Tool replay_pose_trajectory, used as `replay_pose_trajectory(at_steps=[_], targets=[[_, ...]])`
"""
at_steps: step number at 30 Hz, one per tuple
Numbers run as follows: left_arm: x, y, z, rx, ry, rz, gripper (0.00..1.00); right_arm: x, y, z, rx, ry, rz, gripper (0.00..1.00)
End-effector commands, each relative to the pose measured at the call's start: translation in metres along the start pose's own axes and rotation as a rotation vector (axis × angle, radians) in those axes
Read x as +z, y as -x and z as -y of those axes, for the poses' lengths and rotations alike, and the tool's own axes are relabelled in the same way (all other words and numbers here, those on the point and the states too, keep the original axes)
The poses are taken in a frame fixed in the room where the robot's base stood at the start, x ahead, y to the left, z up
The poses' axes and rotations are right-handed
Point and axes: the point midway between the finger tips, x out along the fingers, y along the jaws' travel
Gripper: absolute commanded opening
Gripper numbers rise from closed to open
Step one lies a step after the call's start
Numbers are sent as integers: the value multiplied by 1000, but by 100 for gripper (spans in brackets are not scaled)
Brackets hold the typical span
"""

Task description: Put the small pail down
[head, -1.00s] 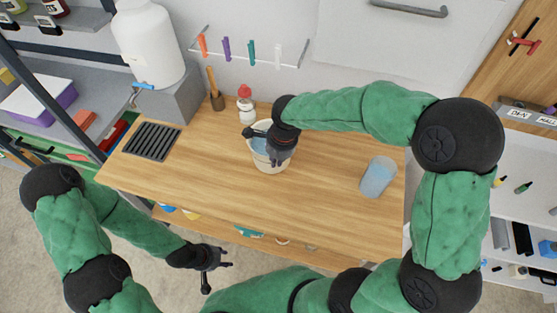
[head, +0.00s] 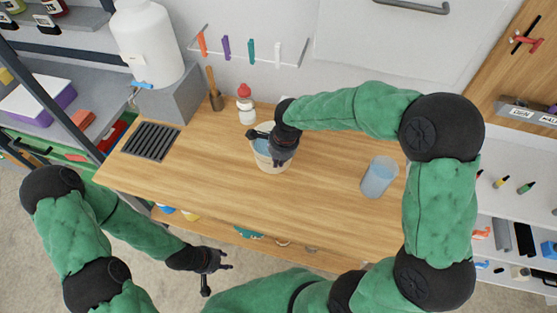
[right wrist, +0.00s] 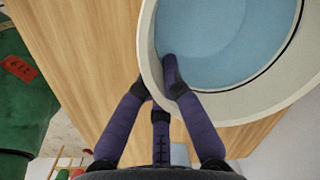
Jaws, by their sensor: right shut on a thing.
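The small pail (head: 263,159) is pale, with blue inside. In the head view it is at the worktop's back middle, looking upright; whether its base touches the wood is hard to tell. My right gripper (head: 268,148) is shut on its rim. In the right wrist view the pail's rim (right wrist: 151,62) is between the purple-grey fingers (right wrist: 166,85), one inside the pail and the others outside. My left gripper (head: 217,278) is open and empty, in front of the worktop's front edge.
On the wooden worktop (head: 215,172), a red-capped bottle (head: 246,108) stands behind the pail and a brown pot (head: 217,102) left of it. A dark grate (head: 151,141) is at left. The wood between pail and cup is clear.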

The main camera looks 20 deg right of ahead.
Motion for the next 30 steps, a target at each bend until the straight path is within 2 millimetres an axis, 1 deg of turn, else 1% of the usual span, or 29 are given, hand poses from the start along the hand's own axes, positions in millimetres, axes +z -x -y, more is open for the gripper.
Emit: replay_pose_trajectory(at_steps=[2,6,7,9,19,22,26,30], targets=[[0,0,0,0,0,0,40,0,2,2,-7,0,1,0],[0,-3,1,0,0,0,40,0,-1,2,-7,0,1,0],[0,-3,1,0,0,0,40,0,-3,0,0,0,0,14],[0,-2,1,0,0,0,40,0,-2,0,0,0,0,32],[0,-2,1,0,0,0,40,0,-2,0,0,0,0,32],[0,2,0,0,0,0,40,0,2,0,0,0,0,32],[0,5,-2,0,0,0,40,0,20,1,-4,0,0,32],[0,12,-4,0,0,0,40,0,48,1,-4,0,0,32]])
